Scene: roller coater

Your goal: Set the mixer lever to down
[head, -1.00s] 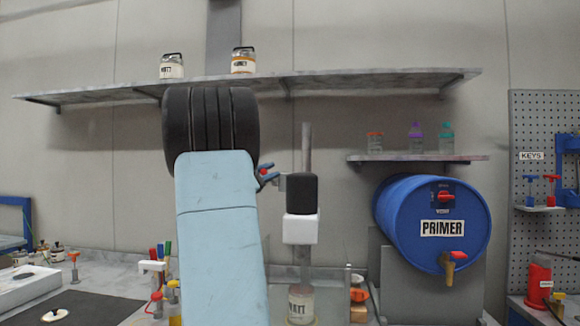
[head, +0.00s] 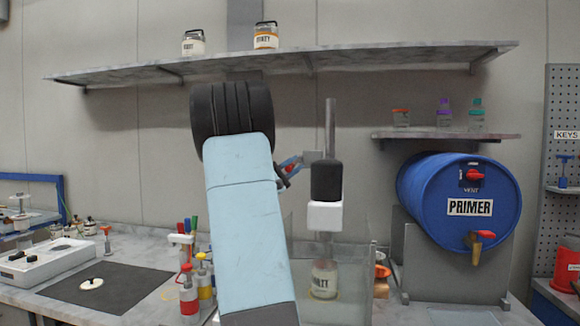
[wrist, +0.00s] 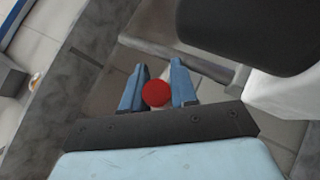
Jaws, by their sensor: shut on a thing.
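The mixer (head: 326,182) has a black upper part and a white lower part on an upright grey post. It stands above a jar (head: 325,278) behind clear panels. My gripper (head: 288,168) is just left of the mixer's black part, partly hidden by my own arm. In the wrist view, my gripper's blue fingers (wrist: 158,80) are shut on the lever's red knob (wrist: 156,93), with one finger on each side. The knob also shows as a small red spot in the head view (head: 290,160). The lever's rod is mostly hidden, so its angle is unclear.
A blue primer barrel (head: 459,205) sits on a grey stand at right. A long shelf (head: 300,62) with two jars runs above. Bottles (head: 188,295) stand left of my arm, beside a dark mat (head: 110,287). Clear panels (head: 355,260) surround the mixer's base.

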